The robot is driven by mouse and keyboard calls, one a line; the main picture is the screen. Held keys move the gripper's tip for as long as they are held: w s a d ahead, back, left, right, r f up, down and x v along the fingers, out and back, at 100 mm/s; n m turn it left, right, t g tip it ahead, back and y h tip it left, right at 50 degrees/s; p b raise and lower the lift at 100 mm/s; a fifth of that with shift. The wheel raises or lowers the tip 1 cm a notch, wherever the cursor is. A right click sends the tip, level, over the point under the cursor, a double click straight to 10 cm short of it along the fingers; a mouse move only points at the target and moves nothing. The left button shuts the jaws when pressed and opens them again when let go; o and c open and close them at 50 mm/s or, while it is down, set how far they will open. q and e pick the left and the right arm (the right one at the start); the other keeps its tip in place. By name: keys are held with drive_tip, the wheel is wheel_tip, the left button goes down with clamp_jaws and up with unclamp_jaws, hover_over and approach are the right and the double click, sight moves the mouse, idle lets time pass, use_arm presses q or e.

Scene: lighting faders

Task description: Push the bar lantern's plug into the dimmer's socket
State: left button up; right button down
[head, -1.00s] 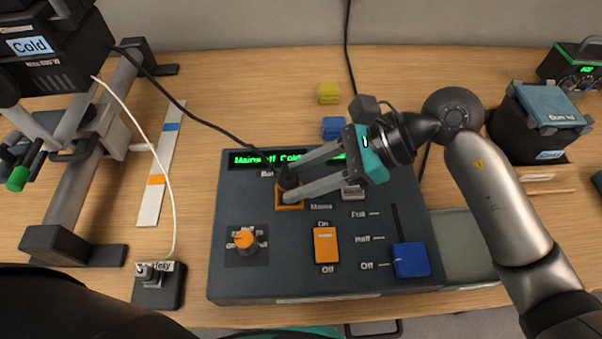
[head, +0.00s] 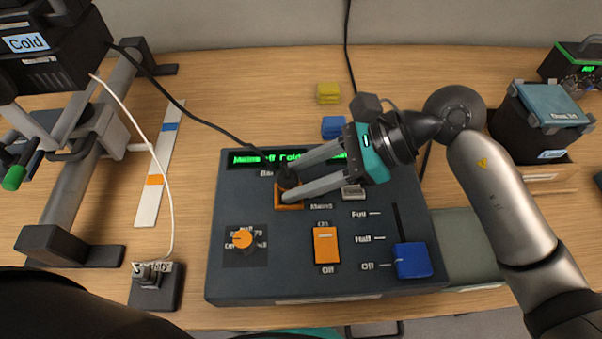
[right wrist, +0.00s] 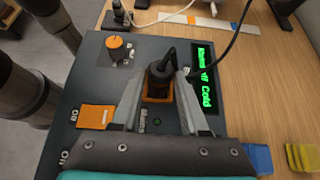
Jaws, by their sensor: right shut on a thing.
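The dimmer (head: 290,265) is a dark box on the table with a green-lit display (head: 255,157) that reads in part "Mains off Cold". Its orange-rimmed socket (head: 290,205) is below the display. The black plug (head: 287,178) is upright at the socket, its lower end within the orange rim in the right wrist view (right wrist: 160,78); how deep it sits I cannot tell. My right gripper (head: 287,188) is shut on the plug. The plug's black cable (head: 200,120) runs up left to the bar lantern (head: 60,60).
The dimmer also carries an orange knob (head: 242,239), an orange mains switch (head: 326,245) and a blue fader (head: 412,260) at Off. Yellow (head: 329,92) and blue (head: 334,127) blocks lie behind it. A white cable ends at a small dark box (head: 155,290) to the left.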

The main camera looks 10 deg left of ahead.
drive_tip(key=shift+s+d+f, duration=0.1)
drive_tip(key=shift+f, duration=0.25)
drive_tip(key=c, duration=0.9)
unclamp_jaws()
drive_tip(key=o, duration=0.6)
drive_tip(key=shift+r, duration=0.1)
drive_tip(key=shift+c, duration=0.2)
drive_tip(key=shift+r, duration=0.15)
